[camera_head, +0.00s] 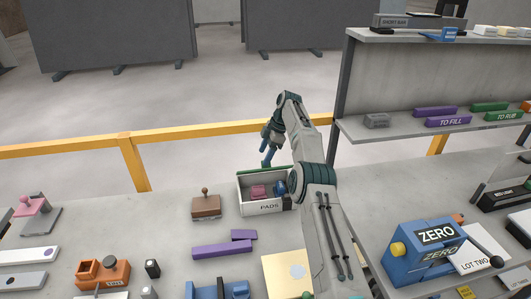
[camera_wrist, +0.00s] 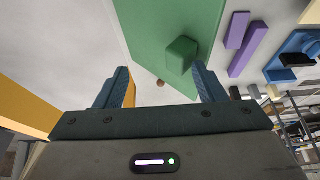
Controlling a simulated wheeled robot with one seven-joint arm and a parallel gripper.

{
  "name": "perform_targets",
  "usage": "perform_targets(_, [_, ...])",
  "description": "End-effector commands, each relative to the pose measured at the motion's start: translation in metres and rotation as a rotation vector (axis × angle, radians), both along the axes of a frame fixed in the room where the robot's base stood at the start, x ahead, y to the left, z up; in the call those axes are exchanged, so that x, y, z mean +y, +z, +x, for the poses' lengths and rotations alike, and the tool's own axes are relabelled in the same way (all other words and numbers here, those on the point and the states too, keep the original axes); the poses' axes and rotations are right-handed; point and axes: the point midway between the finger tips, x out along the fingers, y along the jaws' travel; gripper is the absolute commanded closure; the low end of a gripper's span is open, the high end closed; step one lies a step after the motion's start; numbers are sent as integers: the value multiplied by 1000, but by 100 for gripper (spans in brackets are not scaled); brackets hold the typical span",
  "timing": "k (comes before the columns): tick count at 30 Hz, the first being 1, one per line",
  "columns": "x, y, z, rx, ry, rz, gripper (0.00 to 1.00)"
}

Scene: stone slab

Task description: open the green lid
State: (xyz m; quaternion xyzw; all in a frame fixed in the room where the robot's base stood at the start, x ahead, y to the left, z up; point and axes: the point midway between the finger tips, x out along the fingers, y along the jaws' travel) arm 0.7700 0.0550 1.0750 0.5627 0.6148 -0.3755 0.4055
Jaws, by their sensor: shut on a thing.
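A white box labelled PADS (camera_head: 264,208) stands on the stone slab, its top uncovered. A pink thing (camera_head: 258,191) and a blue thing (camera_head: 280,187) lie inside. The green lid shows as a thin strip (camera_head: 250,171) along the box's far edge, seen nearly edge-on, so it stands open. In the wrist view the lid (camera_wrist: 150,30) is a broad green panel with a block-shaped green handle (camera_wrist: 181,55). My gripper (camera_head: 267,158) is just behind the box, shut on the lid; its fingers also show in the wrist view (camera_wrist: 163,80). The exact contact is hard to see.
A brown block with a knob (camera_head: 206,206) and purple bars (camera_head: 222,247) lie left of the box. A blue ZERO device (camera_head: 423,252) stands at right. A yellow rail (camera_head: 200,131) runs behind the slab, and a shelf (camera_head: 420,125) rises at right.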

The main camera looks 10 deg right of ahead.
Motion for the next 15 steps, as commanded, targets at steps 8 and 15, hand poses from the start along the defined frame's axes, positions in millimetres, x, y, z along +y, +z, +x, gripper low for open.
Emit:
perform_targets(8, [-1, 0, 0, -7, -1, -7, 56])
perform_targets(15, [-5, 43, -10, -9, -3, -3, 56])
